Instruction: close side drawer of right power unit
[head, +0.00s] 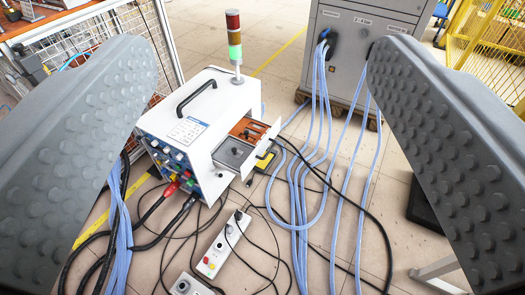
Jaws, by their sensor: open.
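A white power unit (185,128) with a black top handle and a red, amber and green signal light (235,45) stands left of the middle. Its side drawer (268,136) is pulled out from the right side, showing brown and grey contents and a black handle on its front. My gripper (255,150) is open, with one grey studded finger at the left edge and one at the right edge. The power unit and drawer show between and beyond the fingers, and nothing is held. Part of the unit's left side is close to the left finger.
Blue hoses (300,185) and black cables run across the tiled floor to a grey cabinet (350,45) at the back. A power strip (222,244) lies in front. A yellow fence (490,50) stands at the right, and a mesh-sided bench at the left.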

